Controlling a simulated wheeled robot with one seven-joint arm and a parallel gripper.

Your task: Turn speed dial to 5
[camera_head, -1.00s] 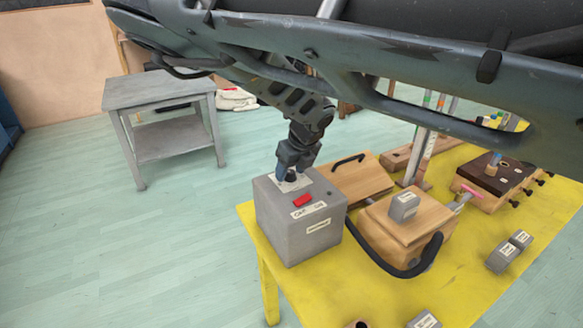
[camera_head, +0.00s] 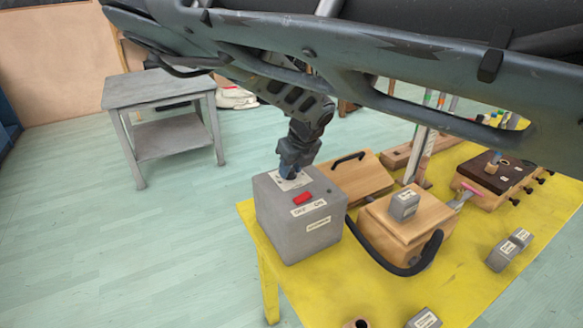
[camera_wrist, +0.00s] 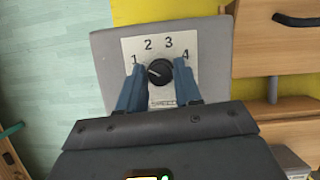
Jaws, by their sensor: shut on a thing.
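The speed dial is a round black knob (camera_wrist: 159,71) on a pale plate (camera_wrist: 130,45) on top of a grey box (camera_head: 298,230). In the wrist view the plate shows the numbers 1, 2, 3 and 4 around the knob, and a partly covered SPEED label below. A 5 is not visible. A light line on the knob points left, towards about the 1. My gripper (camera_wrist: 159,78) is over the box top, its two blue fingers shut on the sides of the knob. In the head view my gripper (camera_head: 290,172) hides the knob.
A red switch (camera_head: 303,198) with OFF and ON labels is on the box near my gripper. Grey weights (camera_head: 508,250) lie on the yellow table (camera_head: 375,300).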

